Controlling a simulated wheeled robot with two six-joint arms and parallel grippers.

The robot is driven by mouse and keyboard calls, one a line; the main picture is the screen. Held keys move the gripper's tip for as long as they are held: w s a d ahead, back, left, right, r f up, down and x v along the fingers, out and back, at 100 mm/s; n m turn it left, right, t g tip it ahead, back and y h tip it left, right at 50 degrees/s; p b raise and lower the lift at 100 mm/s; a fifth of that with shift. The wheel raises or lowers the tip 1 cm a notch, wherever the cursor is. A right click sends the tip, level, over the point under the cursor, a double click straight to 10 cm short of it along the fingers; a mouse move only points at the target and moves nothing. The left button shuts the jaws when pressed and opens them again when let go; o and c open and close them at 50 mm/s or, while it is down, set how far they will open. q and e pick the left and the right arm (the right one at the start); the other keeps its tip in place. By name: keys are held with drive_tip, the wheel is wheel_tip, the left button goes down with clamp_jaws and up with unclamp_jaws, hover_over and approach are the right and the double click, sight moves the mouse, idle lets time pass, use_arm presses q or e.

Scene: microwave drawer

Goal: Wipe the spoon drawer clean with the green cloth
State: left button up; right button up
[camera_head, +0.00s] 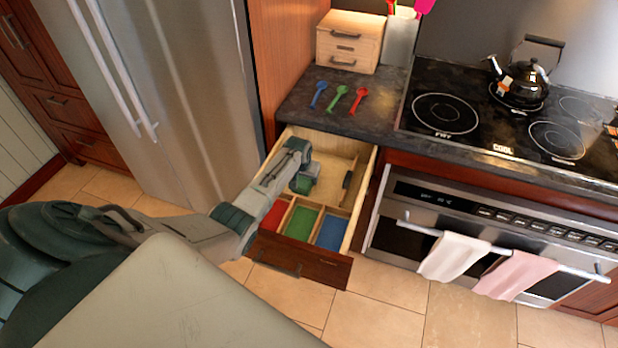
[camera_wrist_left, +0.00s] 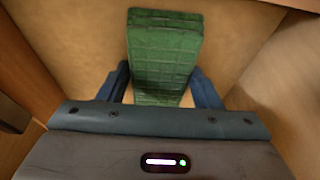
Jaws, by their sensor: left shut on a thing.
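The spoon drawer (camera_head: 362,204) is pulled open under the dark counter. Its front part has red (camera_head: 273,217), green (camera_head: 299,223) and blue (camera_head: 331,233) compartments; its back part is bare wood. My left gripper (camera_head: 302,184) reaches down into the back part. In the left wrist view, my left gripper (camera_wrist_left: 165,95) is shut on the green cloth (camera_wrist_left: 165,50), which is close to the wooden drawer floor; I cannot tell whether it touches. A blue spoon (camera_head: 319,95), a green spoon (camera_head: 338,97) and a red spoon (camera_head: 359,99) lie on the counter. My right gripper is not in view.
A steel fridge (camera_head: 190,80) stands left of the drawer. A stove with a kettle (camera_head: 522,82) and an oven with hanging white (camera_head: 452,256) and pink (camera_head: 515,274) towels are to the right. A small wooden box (camera_head: 348,42) stands on the counter behind the spoons.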

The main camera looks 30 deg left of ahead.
sight(314, 186)
use_arm(q)
drive_tip(key=shift+s+a+f, duration=0.1)
drive_tip(key=shift+s+a, duration=0.1)
drive_tip(key=shift+a, duration=0.6)
drive_tip(key=shift+s+a, duration=0.2)
drive_tip(key=shift+a, duration=0.55)
drive_tip(key=shift+w+d+p, duration=0.2)
drive_tip(key=shift+w+d, duration=0.05)
drive_tip(key=shift+d, duration=0.8)
drive_tip(key=shift+w+d+p, duration=0.25)
drive_tip(key=shift+d, duration=0.85)
drive_tip(key=shift+w+d+p, duration=0.2)
drive_tip(key=shift+w+d, duration=0.05)
drive_tip(key=shift+d, duration=0.8)
drive_tip(key=shift+w+d, duration=0.25)
drive_tip(key=shift+d, duration=0.9)
drive_tip(key=shift+s+a, duration=0.25)
drive_tip(key=shift+a, duration=0.85)
drive_tip(key=shift+s+a, duration=0.25)
drive_tip(key=shift+a, duration=0.85)
drive_tip(key=shift+s+a, duration=0.25)
drive_tip(key=shift+a, duration=0.85)
drive_tip(key=shift+s+a, duration=0.15)
drive_tip(key=shift+a, duration=0.4)
drive_tip(key=shift+s+a, duration=0.15)
drive_tip(key=shift+a, duration=0.35)
drive_tip(key=shift+d, duration=0.15)
